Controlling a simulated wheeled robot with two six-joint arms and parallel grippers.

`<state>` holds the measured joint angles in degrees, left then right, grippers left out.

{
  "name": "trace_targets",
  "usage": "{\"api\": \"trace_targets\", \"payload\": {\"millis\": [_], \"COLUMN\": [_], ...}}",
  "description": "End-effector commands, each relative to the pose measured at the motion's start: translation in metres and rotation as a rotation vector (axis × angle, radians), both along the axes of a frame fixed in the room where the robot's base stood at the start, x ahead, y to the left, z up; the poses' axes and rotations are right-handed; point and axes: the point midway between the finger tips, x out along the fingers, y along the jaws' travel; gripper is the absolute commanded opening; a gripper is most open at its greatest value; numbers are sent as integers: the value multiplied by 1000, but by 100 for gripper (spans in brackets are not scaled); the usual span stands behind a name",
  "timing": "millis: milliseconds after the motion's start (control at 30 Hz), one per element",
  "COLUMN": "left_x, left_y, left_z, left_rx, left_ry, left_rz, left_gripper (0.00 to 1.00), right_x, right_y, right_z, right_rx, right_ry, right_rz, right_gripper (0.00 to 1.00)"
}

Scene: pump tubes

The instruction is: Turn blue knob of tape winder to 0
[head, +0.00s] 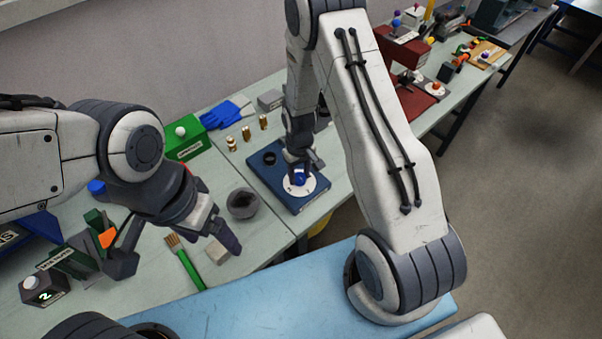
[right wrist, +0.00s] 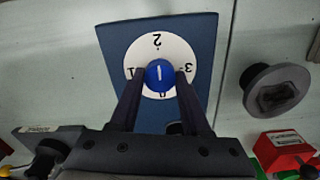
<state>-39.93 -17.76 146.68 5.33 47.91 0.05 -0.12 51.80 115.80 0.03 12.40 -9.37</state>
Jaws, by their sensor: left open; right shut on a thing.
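The tape winder (head: 261,175) is a blue block on the table with a white dial (head: 313,187) on top. In the right wrist view the dial (right wrist: 143,52) reads 2 at the top, 1 at left, 3 at right and 0 at the bottom. The blue knob (right wrist: 159,75) sits at its centre with a short white line running up and down; which end points is unclear. My right gripper (right wrist: 160,80) is shut on the knob, one finger on each side. My left gripper (head: 178,252) is open and empty above the table at left.
A dark grey round pot (head: 242,204) stands left of the winder. A green-handled brush (head: 186,262) and a pale block (head: 217,250) lie near my left gripper. A green box (head: 186,142), blue gloves (head: 226,114) and small brass-coloured pieces (head: 247,134) stand behind.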

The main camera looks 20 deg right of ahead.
Motion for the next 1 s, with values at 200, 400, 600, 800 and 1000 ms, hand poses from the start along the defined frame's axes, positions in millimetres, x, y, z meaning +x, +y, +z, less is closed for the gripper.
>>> {"api": "trace_targets", "payload": {"millis": [200, 400, 600, 800, 1000], "left_x": [0, 0, 0, 0, 0], "left_y": [0, 0, 0, 0, 0], "left_z": [0, 0, -1, 0, -1], "left_rx": [0, 0, 0, 0, 0], "left_ry": [0, 0, 0, 0, 0], "left_rz": [0, 0, 0, 0, 0], "left_gripper": [82, 82, 82, 82, 82], "right_x": [0, 0, 0, 0, 0], "right_y": [0, 0, 0, 0, -1], "right_z": [0, 0, 1, 1, 1], "right_rx": [0, 0, 0, 0, 0], "right_ry": [0, -1, -1, -1, -1], "right_rz": [0, 69, 274, 302, 350], "right_gripper": [0, 0, 0, 0, 0]}}
